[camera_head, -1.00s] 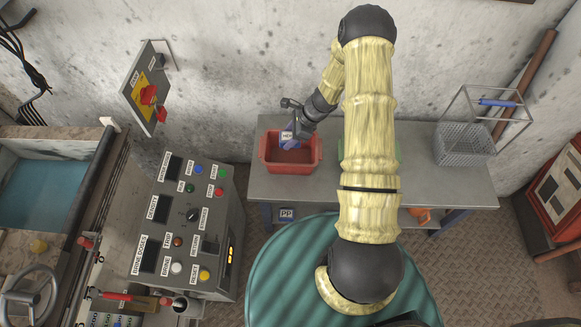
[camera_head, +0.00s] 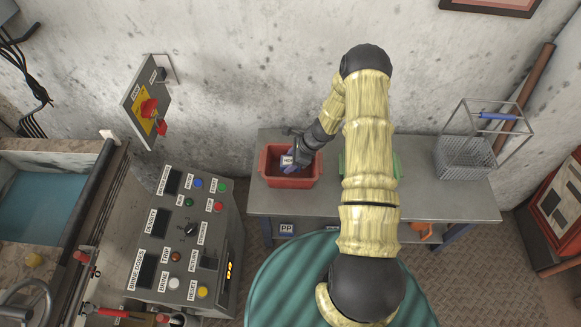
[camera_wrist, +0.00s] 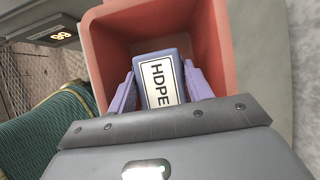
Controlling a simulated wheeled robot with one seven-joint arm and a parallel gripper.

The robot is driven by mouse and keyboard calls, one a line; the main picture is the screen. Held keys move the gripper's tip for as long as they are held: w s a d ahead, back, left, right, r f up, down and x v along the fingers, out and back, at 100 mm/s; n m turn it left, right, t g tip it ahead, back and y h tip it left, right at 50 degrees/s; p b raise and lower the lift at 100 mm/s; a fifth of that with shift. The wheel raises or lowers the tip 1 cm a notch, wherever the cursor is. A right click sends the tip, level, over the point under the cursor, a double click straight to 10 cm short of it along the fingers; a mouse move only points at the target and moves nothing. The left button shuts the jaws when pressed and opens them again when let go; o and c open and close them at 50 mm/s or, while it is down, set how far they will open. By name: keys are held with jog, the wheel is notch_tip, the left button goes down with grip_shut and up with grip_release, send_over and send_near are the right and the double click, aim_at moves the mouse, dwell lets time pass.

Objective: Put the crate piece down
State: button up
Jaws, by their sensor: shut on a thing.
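The crate piece (camera_head: 287,161) is blue-purple with a white label, which reads HDPE in the wrist view (camera_wrist: 158,82). My gripper (camera_head: 291,160) is shut on it. The piece is inside the walls of the red bin (camera_head: 290,183), which stands at the left end of the grey table. In the wrist view, the bin's walls (camera_wrist: 107,52) rise behind and on both sides of the piece. I cannot tell whether the piece touches the bin's floor, as its underside is hidden.
A green container (camera_head: 396,165) is mostly hidden behind my arm on the grey table (camera_head: 420,200). A wire basket (camera_head: 465,157) stands at the right end. A control panel (camera_head: 190,235) is left of the table, with a wall behind.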

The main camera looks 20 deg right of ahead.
jog(key=shift+f, duration=1.85)
jog(key=shift+d+f+b, duration=0.1)
jog(key=shift+f+b, duration=0.25)
jog(key=shift+b, duration=0.1)
jog(key=shift+f, duration=0.3)
jog(key=o, duration=1)
jog(key=shift+c, duration=0.2)
